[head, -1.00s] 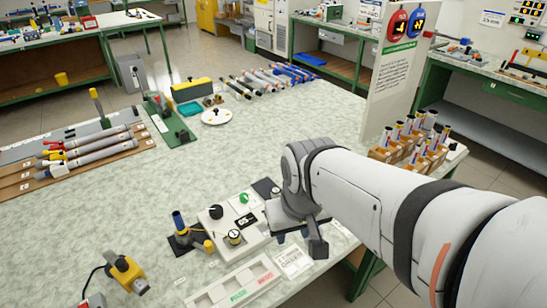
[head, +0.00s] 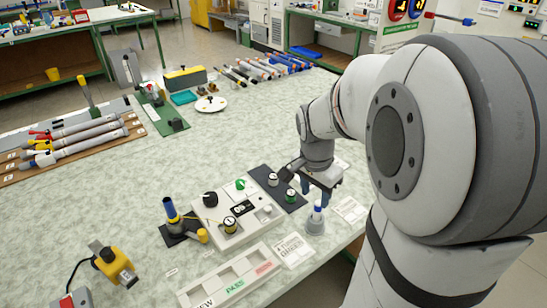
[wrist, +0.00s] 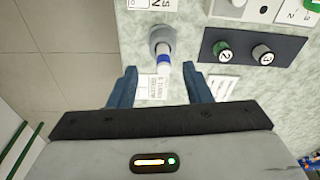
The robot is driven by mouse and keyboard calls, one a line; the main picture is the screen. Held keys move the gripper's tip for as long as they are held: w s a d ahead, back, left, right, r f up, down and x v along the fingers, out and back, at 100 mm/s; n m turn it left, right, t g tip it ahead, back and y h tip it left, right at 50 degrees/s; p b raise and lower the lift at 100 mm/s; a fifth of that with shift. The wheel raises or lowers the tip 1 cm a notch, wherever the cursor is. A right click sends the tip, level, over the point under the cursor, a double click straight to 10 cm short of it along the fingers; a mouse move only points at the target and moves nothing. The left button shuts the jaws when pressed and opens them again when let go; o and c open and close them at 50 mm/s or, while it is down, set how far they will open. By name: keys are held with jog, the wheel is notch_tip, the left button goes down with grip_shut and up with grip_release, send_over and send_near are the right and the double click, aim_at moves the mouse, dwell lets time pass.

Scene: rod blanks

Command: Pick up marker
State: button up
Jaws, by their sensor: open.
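The marker (head: 318,207), white with a blue band, stands upright in a grey round holder (head: 315,225) near the table's front right edge. In the wrist view the marker (wrist: 163,62) points toward me from the holder (wrist: 161,36). My gripper (head: 321,186) is just above the marker in the head view. In the wrist view its blue fingers are open, one on each side of the marker's near end, with gaps on both sides. I cannot tell whether the fingertips reach down past the marker's top.
A control box (head: 236,212) with knobs and a dark pad (head: 278,188) with two small dials lie left of the holder. A labelled tray (head: 231,283) is in front. Printed cards lie beside the holder. The table's middle (head: 150,180) is clear.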

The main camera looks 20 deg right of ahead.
aim_at(318, 209)
jog(key=shift+w+d+f+m, duration=0.3)
jog(key=shift+d+f+m, duration=0.1)
jog(key=shift+f, duration=0.15)
jog(key=shift+w+d+f+m, duration=0.25)
jog(key=shift+d+f+m, duration=0.15)
jog(key=shift+f, duration=0.15)
jog(key=f, duration=0.4)
jog(key=d+f+b, duration=0.1)
jog(key=f, duration=0.2)
jog(key=shift+w, duration=0.4)
grip_shut()
